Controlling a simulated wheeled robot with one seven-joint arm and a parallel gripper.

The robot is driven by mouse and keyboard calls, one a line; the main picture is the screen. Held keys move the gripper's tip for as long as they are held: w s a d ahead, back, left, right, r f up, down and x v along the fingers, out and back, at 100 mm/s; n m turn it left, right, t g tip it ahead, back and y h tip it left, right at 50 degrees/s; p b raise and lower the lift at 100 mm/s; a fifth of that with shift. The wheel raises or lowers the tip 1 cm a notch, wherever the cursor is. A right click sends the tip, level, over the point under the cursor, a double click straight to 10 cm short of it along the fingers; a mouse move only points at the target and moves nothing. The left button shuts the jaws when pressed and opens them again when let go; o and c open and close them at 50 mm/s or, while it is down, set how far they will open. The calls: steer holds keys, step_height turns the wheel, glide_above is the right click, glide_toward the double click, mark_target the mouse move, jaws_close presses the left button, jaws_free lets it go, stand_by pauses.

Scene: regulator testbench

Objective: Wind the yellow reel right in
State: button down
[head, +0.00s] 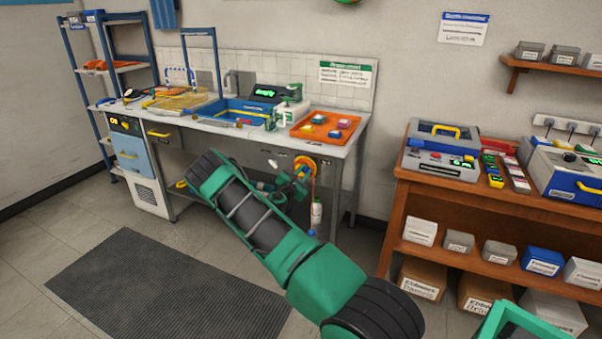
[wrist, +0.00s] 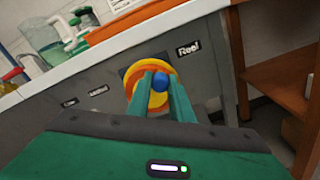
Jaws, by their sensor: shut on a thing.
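In the wrist view the reel (wrist: 134,108) fills the middle, partly hidden by my green fingers. My gripper (wrist: 160,84) is shut on the reel's blue knob (wrist: 160,79), at the right part of the reel face. In the head view my gripper (head: 302,177) reaches the reel from the front, and the knob is too small to tell. An orange cord (head: 313,200) hangs from the reel to a small blue end piece (head: 311,233) near the floor.
A "Reel" label (wrist: 188,49) is on the panel to the right of the reel. An orange tray (head: 300,134) stands on the counter above. A wooden bench (head: 395,200) is to the right. The floor mat (head: 150,290) is clear.

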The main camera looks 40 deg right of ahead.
mark_target(308, 179)
steer(key=m, duration=0.1)
steer(key=f+m, duration=0.1)
steer(key=m, duration=0.2)
steer(key=shift+s+f+m, duration=0.3)
steer(key=shift+w+a+f+m, duration=0.1)
steer(key=shift+f+m, duration=0.6)
steer(key=shift+m, duration=1.4)
steer(key=shift+w+d+f+m, duration=0.15)
steer(key=shift+f+m, duration=0.6)
steer(key=shift+m, duration=1.35)
steer(key=shift+w+a+f+m, duration=0.15)
steer(key=shift+f+m, duration=0.55)
steer(key=shift+m, duration=1.4)
steer(key=shift+s, duration=0.1)
steer(key=c, duration=1.6)
jaws_free()
steer(key=shift+r, duration=0.1)
